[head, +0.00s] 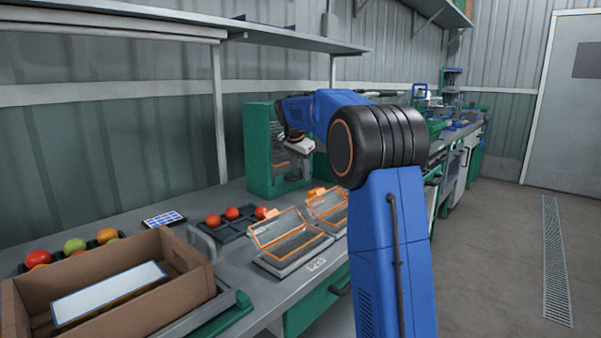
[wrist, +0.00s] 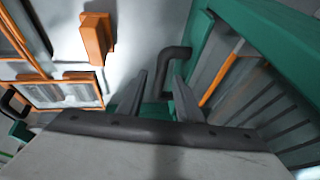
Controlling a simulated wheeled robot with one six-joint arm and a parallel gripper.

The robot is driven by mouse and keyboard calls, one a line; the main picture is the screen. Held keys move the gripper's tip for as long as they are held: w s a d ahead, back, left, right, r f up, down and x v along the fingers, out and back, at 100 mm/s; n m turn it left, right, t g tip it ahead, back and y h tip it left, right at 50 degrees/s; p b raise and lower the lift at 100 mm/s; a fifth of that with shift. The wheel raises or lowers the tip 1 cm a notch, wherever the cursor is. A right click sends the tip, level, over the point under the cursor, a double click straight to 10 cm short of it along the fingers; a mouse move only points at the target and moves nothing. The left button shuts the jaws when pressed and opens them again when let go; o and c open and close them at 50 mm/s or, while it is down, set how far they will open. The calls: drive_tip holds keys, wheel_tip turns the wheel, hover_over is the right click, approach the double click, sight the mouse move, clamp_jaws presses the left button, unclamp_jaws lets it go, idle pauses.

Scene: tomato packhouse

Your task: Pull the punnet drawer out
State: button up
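My gripper (wrist: 158,95) is open, its two dark fingers apart with nothing seen gripped between them. In the head view my gripper (head: 302,165) hangs beside a green slatted cabinet (head: 258,150) on the worktop. The cabinet also shows at the right of the wrist view (wrist: 285,40). A dark bent handle (wrist: 178,54) shows just ahead of my fingertips; I cannot tell whether they touch it. A green drawer front (head: 305,312) with a dark handle (head: 340,291) is under the worktop and looks closed. I cannot tell which is the punnet drawer.
Two orange-edged clear punnets (head: 282,232) (head: 328,204) lie open on the worktop. An orange block (wrist: 97,38) is near my fingers in the wrist view. A dark tray (head: 230,230) holds red tomatoes. A cardboard box (head: 185,285) stands front left. The floor at right is clear.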

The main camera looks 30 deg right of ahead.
drive_tip(key=shift+f, duration=0.1)
clamp_jaws()
drive_tip(key=s+d, duration=0.4)
drive_tip(key=s, duration=0.6)
drive_tip(key=shift+s, duration=0.4)
unclamp_jaws()
drive_tip(key=v, duration=1.7)
drive_tip(key=shift+r, duration=0.25)
